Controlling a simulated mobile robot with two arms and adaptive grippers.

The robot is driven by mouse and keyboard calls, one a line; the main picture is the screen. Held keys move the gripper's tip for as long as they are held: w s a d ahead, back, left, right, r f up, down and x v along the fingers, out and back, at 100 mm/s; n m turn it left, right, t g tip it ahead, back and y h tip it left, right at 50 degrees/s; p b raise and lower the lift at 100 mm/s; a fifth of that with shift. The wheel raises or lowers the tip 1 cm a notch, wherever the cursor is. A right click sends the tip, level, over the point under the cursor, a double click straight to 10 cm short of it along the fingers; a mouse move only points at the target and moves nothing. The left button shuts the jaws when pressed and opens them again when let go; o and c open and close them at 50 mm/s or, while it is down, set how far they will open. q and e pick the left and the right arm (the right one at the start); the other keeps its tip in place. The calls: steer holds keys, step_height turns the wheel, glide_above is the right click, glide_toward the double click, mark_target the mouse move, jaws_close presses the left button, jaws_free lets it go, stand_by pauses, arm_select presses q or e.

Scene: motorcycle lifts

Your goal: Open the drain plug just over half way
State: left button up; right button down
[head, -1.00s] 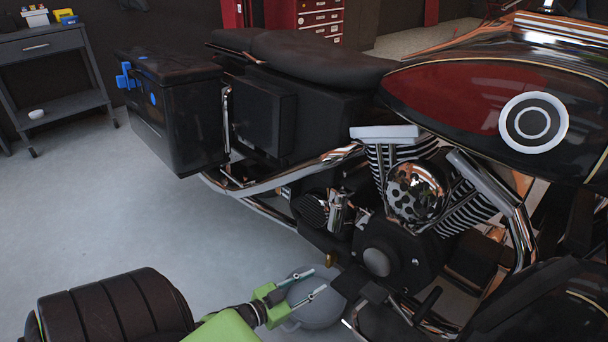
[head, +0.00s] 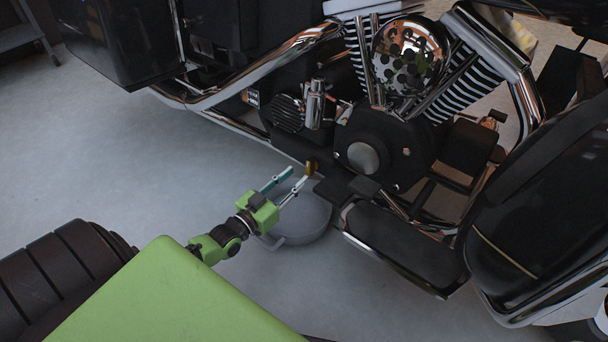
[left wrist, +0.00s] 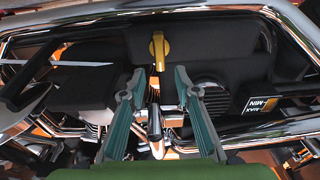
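The drain plug (head: 311,167) is a small brass piece low on the motorcycle's dark engine, just left of the round cover. In the left wrist view the plug (left wrist: 159,50) is a yellow handle with a rounded head, ahead of my fingers and near the middle. My left gripper (head: 299,175) is open and empty, its fingertips pointing at the plug from the lower left. In the left wrist view the two teal fingers of my left gripper (left wrist: 159,80) are spread, with the plug beyond the gap and apparently apart from them. My right gripper is not in view.
A grey round pan (head: 303,222) lies on the floor beneath the plug and my left gripper. A black footboard (head: 400,244) sticks out to the right. A chrome pipe (head: 262,66) runs along the engine's left.

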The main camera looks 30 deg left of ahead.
mark_target(308, 166)
arm_select(q)
steer(key=w+b, duration=0.2)
steer(key=w, duration=0.3)
steer(key=shift+w+d, duration=0.2)
jaws_close()
